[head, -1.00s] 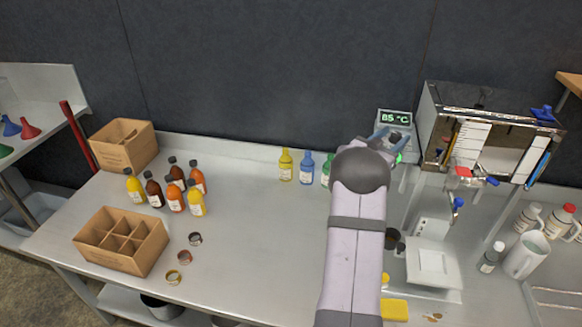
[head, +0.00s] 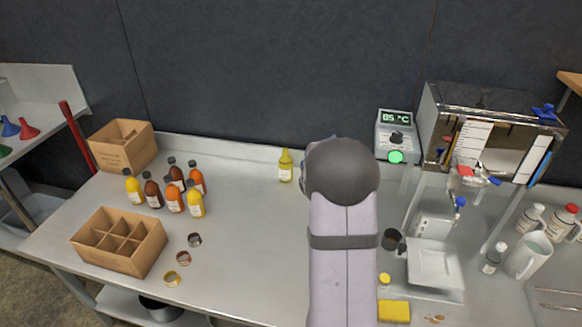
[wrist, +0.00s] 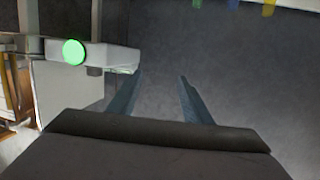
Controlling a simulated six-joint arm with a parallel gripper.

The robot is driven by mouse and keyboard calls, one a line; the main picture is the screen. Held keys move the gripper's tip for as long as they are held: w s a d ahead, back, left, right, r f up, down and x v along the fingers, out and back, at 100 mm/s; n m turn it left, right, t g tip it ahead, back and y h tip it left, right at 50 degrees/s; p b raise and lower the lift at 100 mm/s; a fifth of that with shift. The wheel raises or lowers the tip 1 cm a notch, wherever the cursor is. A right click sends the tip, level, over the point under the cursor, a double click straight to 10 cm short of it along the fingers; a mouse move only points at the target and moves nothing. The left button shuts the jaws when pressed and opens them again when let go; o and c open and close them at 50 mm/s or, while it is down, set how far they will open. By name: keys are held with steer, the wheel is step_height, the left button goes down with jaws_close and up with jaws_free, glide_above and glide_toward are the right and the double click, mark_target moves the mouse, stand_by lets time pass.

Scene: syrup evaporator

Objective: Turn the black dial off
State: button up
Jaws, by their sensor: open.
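The black dial (head: 396,138) is on the front of a grey control box (head: 384,150) at the back of the bench. The box's display (head: 395,118) reads 85 °C, and a green light (head: 396,157) glows below the dial. In the wrist view the green light (wrist: 73,52) shows at the upper left, and the dial cannot be made out. My gripper (wrist: 160,82) is open and empty, with its fingers apart from the box. In the head view my arm hides the gripper, which is left of the box.
The steel evaporator tank (head: 490,135) stands right of the box. A yellow bottle (head: 285,168) is left of my arm. A white scale (head: 434,264) and a yellow sponge (head: 394,311) are at right front. Several syrup bottles and cardboard boxes (head: 120,243) stand at left.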

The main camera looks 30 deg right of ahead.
mark_target(394, 137)
steer(key=w+a+f+n+y, duration=0.1)
steer(key=a+f+n+y, duration=0.1)
steer(key=a, duration=0.6)
steer(key=w+a+f+n+t+y+p, duration=0.1)
steer(key=a+y, duration=0.3)
steer(key=a, duration=0.4)
steer(key=shift+w+a+f+n+y, duration=0.15)
steer(key=shift+w+f+n+y, duration=0.2)
steer(key=shift+n, duration=0.25)
